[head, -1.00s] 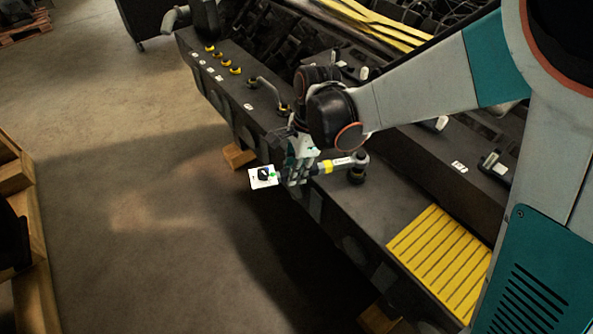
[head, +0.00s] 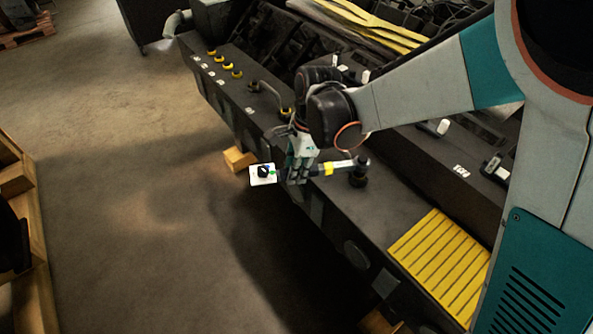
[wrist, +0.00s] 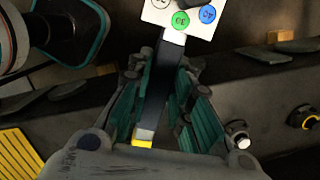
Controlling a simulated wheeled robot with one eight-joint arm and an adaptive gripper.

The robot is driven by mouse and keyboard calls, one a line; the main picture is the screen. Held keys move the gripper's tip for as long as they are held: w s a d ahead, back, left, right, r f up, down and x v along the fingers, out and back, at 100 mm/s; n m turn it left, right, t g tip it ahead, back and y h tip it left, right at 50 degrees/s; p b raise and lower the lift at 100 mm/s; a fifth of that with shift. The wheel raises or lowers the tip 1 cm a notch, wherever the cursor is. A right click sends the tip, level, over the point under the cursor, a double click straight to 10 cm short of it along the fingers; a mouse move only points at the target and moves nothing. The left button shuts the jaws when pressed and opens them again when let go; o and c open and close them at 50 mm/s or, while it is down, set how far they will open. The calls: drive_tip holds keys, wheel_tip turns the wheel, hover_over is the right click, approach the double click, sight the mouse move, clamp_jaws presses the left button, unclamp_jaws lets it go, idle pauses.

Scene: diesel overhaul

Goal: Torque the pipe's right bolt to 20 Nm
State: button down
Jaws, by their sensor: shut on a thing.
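My gripper (head: 298,172) is shut around the dark handle of a torque wrench (head: 338,167). In the wrist view the handle (wrist: 155,103) runs between the teal finger pads. A white dial plate (head: 263,175) with a black knob sits at the handle's left end. Its green 30 and blue 40 marks show in the wrist view (wrist: 182,17). The wrench head, at right, is over a dark socket piece (head: 358,181) above the engine deck; contact is unclear. The bent pipe (head: 271,91) is up and left of my gripper. Its right bolt (head: 286,111) has a yellow ring.
Several yellow-ringed pieces (head: 225,63) line the dark deck at upper left. A yellow ribbed pad (head: 440,252) lies at the deck's lower right. A wooden block (head: 239,158) is below the deck edge. Open floor lies to the left.

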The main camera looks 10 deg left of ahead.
drive_tip(key=shift+w+a, duration=0.15)
drive_tip(key=shift+w, duration=0.15)
drive_tip(key=shift+w, duration=0.15)
drive_tip(key=shift+w+a+m, duration=0.15)
drive_tip(key=shift+w+m, duration=0.15)
drive_tip(key=shift+m, duration=0.2)
drive_tip(key=shift+w+m, duration=0.3)
drive_tip(key=shift+w, duration=0.15)
drive_tip(key=shift+w+a, duration=0.1)
drive_tip(key=shift+w, duration=0.05)
idle(0.4)
drive_tip(key=shift+w+m+b, duration=0.25)
drive_tip(key=shift+m+b, duration=0.05)
drive_tip(key=shift+w, duration=0.15)
drive_tip(key=shift+w, duration=0.35)
